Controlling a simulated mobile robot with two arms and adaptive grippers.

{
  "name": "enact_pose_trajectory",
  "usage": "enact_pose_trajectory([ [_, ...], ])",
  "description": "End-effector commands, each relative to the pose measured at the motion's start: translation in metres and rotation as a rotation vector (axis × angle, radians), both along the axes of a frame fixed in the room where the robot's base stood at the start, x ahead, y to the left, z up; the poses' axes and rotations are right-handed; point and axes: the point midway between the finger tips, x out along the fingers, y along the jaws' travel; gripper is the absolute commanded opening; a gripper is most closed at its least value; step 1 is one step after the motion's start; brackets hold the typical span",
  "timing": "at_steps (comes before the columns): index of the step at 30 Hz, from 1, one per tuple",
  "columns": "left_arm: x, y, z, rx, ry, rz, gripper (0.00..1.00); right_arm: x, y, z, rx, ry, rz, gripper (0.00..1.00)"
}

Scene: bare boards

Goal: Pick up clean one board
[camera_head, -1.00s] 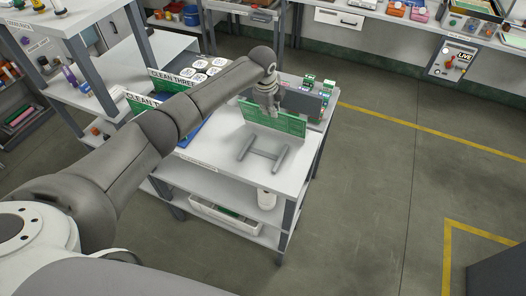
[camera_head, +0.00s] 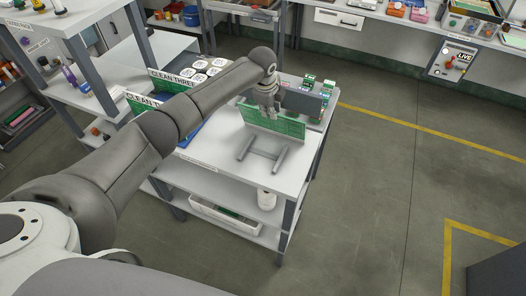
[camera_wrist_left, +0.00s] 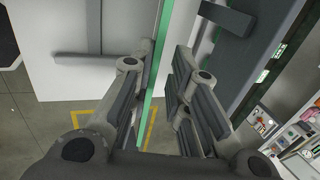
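My left gripper (camera_head: 271,112) is at the board's top edge, pointing down. In the left wrist view the board (camera_wrist_left: 157,62) shows edge-on as a thin green strip between the two fingers of the gripper (camera_wrist_left: 163,56). The fingers are apart, one on each side of it, with a gap visible on the right side. My right gripper is out of view.
A dark grey panel (camera_head: 302,103) stands close behind the board. Signs reading "CLEAN THREE" (camera_head: 172,79) and several white round-marked items (camera_head: 207,69) are at the table's left.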

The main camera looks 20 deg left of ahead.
Motion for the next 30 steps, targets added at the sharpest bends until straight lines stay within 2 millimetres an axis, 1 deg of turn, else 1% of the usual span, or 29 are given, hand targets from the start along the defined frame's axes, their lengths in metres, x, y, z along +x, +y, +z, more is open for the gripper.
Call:
enact_pose_trajectory([
  [30,0.009,0.000,-0.028,0.000,-0.001,-0.001,0.17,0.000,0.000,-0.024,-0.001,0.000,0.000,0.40],
])
